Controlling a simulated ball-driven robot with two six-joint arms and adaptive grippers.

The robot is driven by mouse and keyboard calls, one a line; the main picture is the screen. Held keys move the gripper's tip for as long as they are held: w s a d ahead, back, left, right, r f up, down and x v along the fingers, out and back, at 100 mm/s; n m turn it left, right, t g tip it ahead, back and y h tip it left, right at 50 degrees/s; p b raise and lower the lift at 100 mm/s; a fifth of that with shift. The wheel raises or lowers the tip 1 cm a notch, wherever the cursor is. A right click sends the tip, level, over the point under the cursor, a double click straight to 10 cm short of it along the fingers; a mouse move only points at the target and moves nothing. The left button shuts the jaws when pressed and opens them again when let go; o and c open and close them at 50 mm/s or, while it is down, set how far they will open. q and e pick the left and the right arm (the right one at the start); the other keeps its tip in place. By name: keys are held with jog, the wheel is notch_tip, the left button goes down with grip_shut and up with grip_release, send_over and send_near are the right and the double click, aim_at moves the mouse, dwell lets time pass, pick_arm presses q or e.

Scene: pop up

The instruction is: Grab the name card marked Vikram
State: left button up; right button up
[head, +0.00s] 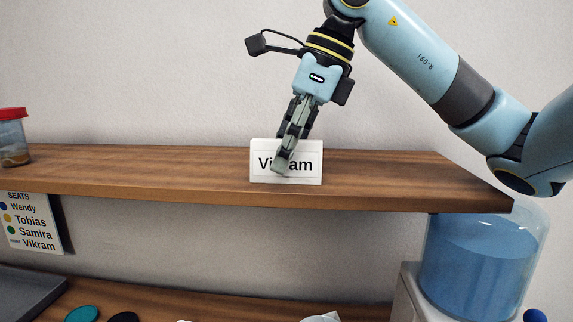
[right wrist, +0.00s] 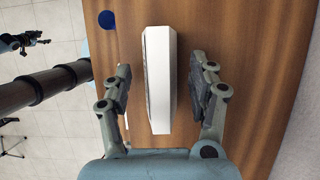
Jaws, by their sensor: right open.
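The white name card marked Vikram (head: 262,174) stands upright on the wooden shelf (head: 150,174). My right gripper (head: 283,162) is in front of it in the head view and hides the middle letters. In the right wrist view the card (right wrist: 160,75) lies between the two fingers of my open right gripper (right wrist: 162,88), with a gap on each side. The fingers do not touch it. My left gripper is not in the head view.
A jar with a red lid (head: 13,138) stands at the shelf's left end. A seats list (head: 33,222) hangs below the shelf. A blue water bottle (head: 475,262) stands below the shelf's right end. The shelf beside the card is clear.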

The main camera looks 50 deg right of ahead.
jog(key=c, duration=0.9)
